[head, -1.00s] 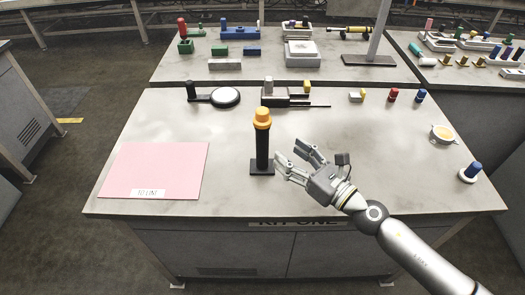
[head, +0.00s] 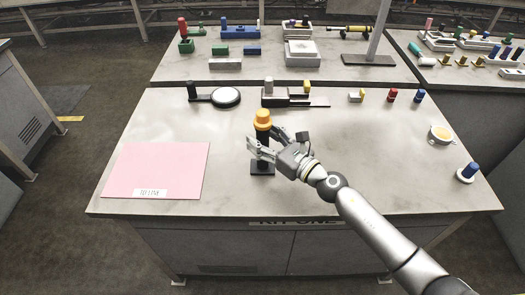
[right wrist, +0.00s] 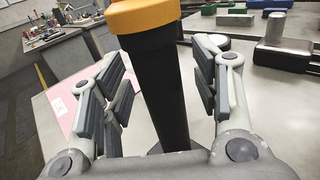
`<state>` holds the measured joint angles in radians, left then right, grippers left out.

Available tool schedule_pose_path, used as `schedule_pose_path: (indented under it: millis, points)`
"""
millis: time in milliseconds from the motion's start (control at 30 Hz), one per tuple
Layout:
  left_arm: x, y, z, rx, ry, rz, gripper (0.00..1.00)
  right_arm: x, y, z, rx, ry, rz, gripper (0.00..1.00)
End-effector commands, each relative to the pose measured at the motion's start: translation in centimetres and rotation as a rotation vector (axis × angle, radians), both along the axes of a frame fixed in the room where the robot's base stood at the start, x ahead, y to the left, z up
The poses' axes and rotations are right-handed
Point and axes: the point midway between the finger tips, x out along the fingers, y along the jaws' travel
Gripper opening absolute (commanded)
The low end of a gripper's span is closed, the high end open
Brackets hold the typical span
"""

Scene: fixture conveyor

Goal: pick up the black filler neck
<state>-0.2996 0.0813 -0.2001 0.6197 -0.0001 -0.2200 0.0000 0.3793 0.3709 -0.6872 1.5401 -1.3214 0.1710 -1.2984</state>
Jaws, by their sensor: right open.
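The black filler neck (head: 262,136) stands upright on its dark square base, with an orange-yellow cap on top. It also shows large in the right wrist view (right wrist: 158,85), between the fingers. My right gripper (head: 262,148) is open around the black column, with a finger on each side. Part of the column and base is hidden behind the fingers in the head view. My left gripper is not in view.
A pink mat (head: 157,168) with a label lies at the left of the table. A black stand with a round disc (head: 227,97) and a grey block fixture (head: 287,97) stand behind the neck.

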Motion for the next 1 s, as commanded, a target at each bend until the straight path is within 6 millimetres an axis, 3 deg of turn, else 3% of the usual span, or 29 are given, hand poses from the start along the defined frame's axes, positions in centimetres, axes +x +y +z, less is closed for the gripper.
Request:
schedule_pose_path:
  millis: [300, 733, 1000]
  points:
    - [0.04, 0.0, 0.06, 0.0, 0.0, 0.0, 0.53, 0.47, 0.44, -0.01, 0.0, 0.0, -0.001, 0.56]
    - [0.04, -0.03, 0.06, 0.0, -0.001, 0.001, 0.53, 0.44, 0.42, 0.0, 0.001, 0.001, -0.001, 0.02]
    - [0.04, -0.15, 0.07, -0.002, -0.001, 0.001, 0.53, 0.47, 0.42, 0.11, 0.001, -0.001, -0.001, 0.0]
